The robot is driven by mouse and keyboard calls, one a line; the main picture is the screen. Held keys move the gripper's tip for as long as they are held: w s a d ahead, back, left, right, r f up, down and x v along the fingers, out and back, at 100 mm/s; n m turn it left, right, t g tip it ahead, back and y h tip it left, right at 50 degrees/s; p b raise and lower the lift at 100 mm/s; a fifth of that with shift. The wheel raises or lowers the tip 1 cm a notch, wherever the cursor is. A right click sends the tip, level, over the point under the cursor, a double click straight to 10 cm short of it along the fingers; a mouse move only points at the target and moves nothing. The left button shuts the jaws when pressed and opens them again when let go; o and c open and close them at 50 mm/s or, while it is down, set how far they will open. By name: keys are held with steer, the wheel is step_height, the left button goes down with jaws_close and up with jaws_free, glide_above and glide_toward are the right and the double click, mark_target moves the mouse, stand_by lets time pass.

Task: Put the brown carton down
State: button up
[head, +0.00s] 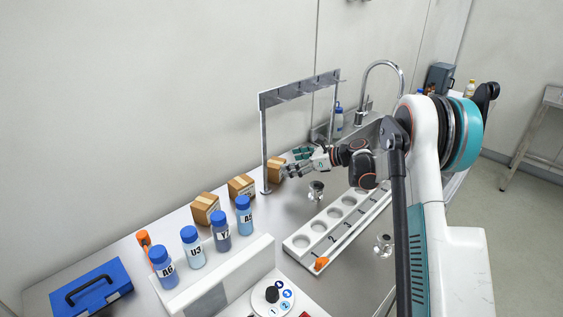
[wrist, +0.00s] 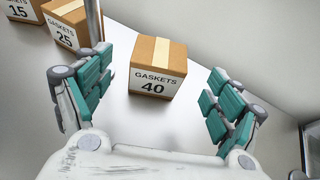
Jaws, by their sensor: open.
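A brown carton (wrist: 157,72) labelled "GASKETS 40" stands upright on the grey counter, with a pale tape strip over its top. In the head view this carton (head: 275,169) is beside the left post of the metal rack, partly covered by my fingers. My gripper (head: 292,162) is open just to the right of it. In the wrist view the teal-padded fingers of my gripper (wrist: 162,68) are spread on either side of the carton, with a visible gap on each side. Nothing is held.
Two similar cartons, "25" (wrist: 67,20) and "15" (wrist: 20,10), stand in a row to the left. A metal rack (head: 300,89) rises over the counter. Several blue-capped bottles (head: 193,250), a numbered white holder (head: 330,236) and a sink tap (head: 383,66) are nearby.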

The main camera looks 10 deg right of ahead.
steer(key=shift+s+d+r, duration=0.3)
steer(key=shift+s+d, duration=0.05)
steer(key=shift+d, duration=0.1)
steer(key=s+a+r+n+g+h, duration=0.1)
steer(key=s+a+r+n+h, duration=0.2)
steer(key=s+r+n, duration=0.55)
steer(key=s+a+r+n+h, duration=0.25)
steer(key=s+r, duration=0.35)
steer(key=s, duration=0.6)
steer(key=s+d+f+n+h, duration=0.1)
steer(key=s+n, duration=0.3)
steer(key=s, duration=0.4)
steer(key=s+d+f+n+h, duration=0.1)
steer(key=s+n+h, duration=0.1)
steer(key=s+n, duration=0.3)
steer(key=s+d+f+n+h, duration=0.1)
steer(key=s+n, duration=0.3)
steer(key=s, duration=0.9)
steer(key=shift+d+n+t+h, duration=0.3)
steer(key=shift+d+n+h, duration=0.15)
steer(key=shift+h, duration=0.4)
